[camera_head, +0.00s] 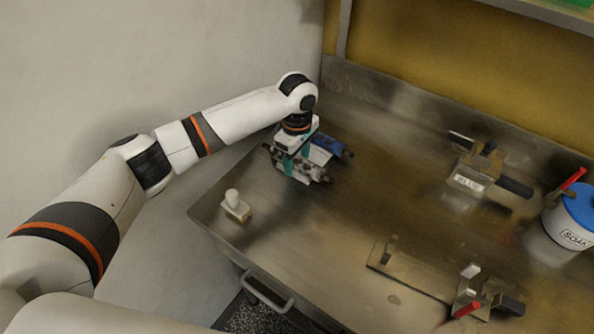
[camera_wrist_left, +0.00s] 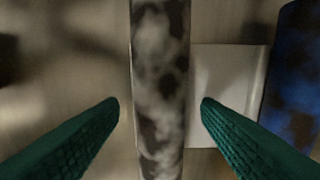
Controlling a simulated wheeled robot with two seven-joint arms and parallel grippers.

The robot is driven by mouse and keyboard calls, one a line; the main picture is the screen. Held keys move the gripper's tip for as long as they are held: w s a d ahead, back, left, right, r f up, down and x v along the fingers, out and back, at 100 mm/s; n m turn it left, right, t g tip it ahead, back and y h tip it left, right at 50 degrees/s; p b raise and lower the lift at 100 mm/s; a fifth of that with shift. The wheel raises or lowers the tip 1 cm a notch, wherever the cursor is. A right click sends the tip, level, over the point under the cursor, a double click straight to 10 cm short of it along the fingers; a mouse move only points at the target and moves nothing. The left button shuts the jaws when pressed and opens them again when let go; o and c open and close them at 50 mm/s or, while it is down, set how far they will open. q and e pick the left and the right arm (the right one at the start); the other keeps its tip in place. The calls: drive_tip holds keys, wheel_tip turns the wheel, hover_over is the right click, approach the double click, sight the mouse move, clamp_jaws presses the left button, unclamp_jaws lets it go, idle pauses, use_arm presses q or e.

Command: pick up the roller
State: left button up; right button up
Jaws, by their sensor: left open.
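The roller (camera_wrist_left: 160,90), a long bar mottled pale grey and dark brown, runs top to bottom through the middle of the left wrist view. In the head view the roller (camera_head: 312,179) lies at the far left part of the bench, partly hidden by my gripper. My left gripper (camera_head: 300,170) is above it, pointing down. Its two teal fingers show in the wrist view (camera_wrist_left: 160,103), open, one on each side of the roller with a gap to each. A blue, brown-stained roller-like piece (camera_wrist_left: 295,75) lies to the right; it also shows in the head view (camera_head: 332,145). My right gripper is out of view.
A white block with a round knob (camera_head: 236,206) stands near the bench's left edge. Metal brackets with dark handles (camera_head: 470,180) (camera_head: 470,295) stand to the right. A blue-lidded tub marked SOAK (camera_head: 566,225) is at the far right. A wall backs the bench (camera_head: 330,240); its middle is mostly clear.

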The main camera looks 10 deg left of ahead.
sight(297, 158)
use_arm(q)
drive_tip(key=shift+c, duration=0.5)
drive_tip(key=c, duration=1.1)
drive_tip(key=shift+r, duration=0.15)
drive_tip(key=shift+c, duration=0.2)
wheel_tip(297, 158, up, 10)
drive_tip(key=shift+b, duration=0.4)
